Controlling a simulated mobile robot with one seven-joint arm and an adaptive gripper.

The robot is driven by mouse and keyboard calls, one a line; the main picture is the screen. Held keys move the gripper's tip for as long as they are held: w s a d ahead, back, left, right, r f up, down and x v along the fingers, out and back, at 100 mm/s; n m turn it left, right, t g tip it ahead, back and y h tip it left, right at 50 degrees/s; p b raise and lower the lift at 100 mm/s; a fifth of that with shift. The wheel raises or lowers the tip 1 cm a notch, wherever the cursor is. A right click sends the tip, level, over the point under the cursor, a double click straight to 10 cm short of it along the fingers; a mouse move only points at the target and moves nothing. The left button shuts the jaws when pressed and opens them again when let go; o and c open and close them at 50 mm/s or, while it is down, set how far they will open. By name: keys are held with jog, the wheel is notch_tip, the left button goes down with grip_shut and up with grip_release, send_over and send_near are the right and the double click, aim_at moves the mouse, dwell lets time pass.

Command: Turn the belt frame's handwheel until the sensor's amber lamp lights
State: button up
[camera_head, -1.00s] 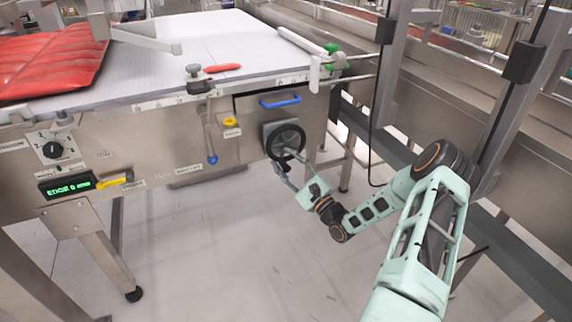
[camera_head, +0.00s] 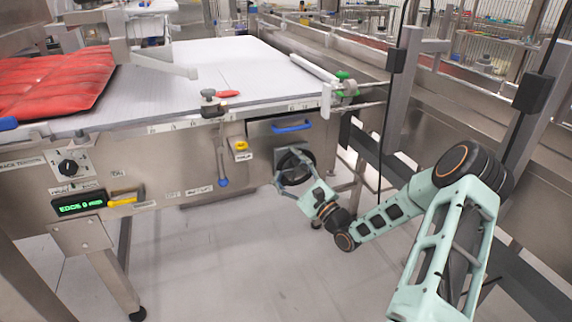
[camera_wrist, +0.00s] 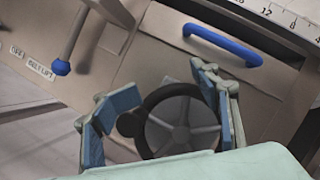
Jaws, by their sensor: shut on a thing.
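The black handwheel (camera_head: 297,166) sits on the front of the steel belt frame, below a blue handle. In the wrist view the handwheel (camera_wrist: 183,124) shows its grey spokes and a dark knob at its left rim. My gripper (camera_head: 287,180) is at the wheel's lower left side. In the wrist view my gripper (camera_wrist: 160,88) has one blue-padded finger on each side of the wheel, shut on it. A green-lit display (camera_head: 79,204) reads "EDGE 0" on the frame's left. I cannot make out the sensor's amber lamp or whether it is lit.
A blue handle (camera_head: 293,127) and a blue-tipped lever (camera_head: 222,165) are close to the wheel. A yellow knob (camera_head: 241,145) is between them. The white belt (camera_head: 215,75) carries a red padded item (camera_head: 55,80). Steel posts (camera_head: 398,90) stand to the right. The floor below is clear.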

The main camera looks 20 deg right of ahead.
jog(key=shift+s+d+f, duration=0.2)
jog(key=shift+d, duration=0.55)
jog(key=shift+c, duration=0.5)
jog(key=s+a+f, duration=0.2)
jog(key=s+f, duration=0.2)
jog(key=s, duration=0.6)
jog(key=shift+s, duration=0.3)
jog(key=shift+c, duration=0.3)
